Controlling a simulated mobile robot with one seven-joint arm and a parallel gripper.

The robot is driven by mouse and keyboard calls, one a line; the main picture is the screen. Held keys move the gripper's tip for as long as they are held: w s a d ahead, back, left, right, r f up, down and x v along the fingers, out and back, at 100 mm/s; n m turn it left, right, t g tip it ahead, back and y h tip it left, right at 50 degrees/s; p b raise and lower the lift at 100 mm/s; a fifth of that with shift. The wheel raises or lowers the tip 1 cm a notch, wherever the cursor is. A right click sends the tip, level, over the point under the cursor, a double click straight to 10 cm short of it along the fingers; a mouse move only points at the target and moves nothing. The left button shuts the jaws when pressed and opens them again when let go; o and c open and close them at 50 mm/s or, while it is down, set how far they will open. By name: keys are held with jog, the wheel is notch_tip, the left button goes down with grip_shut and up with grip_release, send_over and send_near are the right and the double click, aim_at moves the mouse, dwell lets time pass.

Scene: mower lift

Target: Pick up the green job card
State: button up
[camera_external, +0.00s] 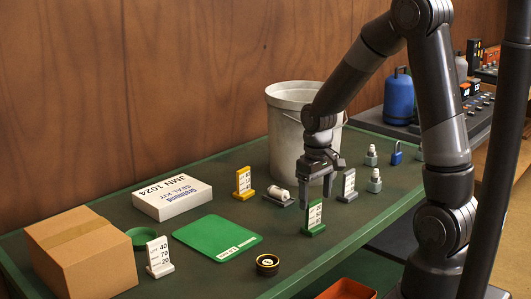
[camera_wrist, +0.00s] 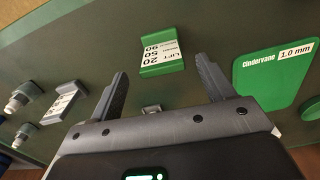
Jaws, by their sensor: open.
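The green job card (camera_external: 314,220) stands upright on the green bench top, a white numbered label on a green holder. In the wrist view the green job card (camera_wrist: 161,68) lies beyond and between my two fingertips, its label reading LIFT 20 50 90. My gripper (camera_external: 316,192) is open and points down just above the card in the external view. My gripper (camera_wrist: 162,72) shows both fingers spread, with nothing between them touching the card that I can see.
A yellow card (camera_external: 243,182), a white bucket (camera_external: 283,125), a green mat (camera_external: 216,238) and a black-and-yellow ring (camera_external: 267,265) are around.

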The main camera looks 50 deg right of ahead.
aim_at(313, 216)
jog(key=shift+w+a+f, duration=0.1)
jog(key=shift+f, duration=2.6)
jog(key=c, duration=1.1)
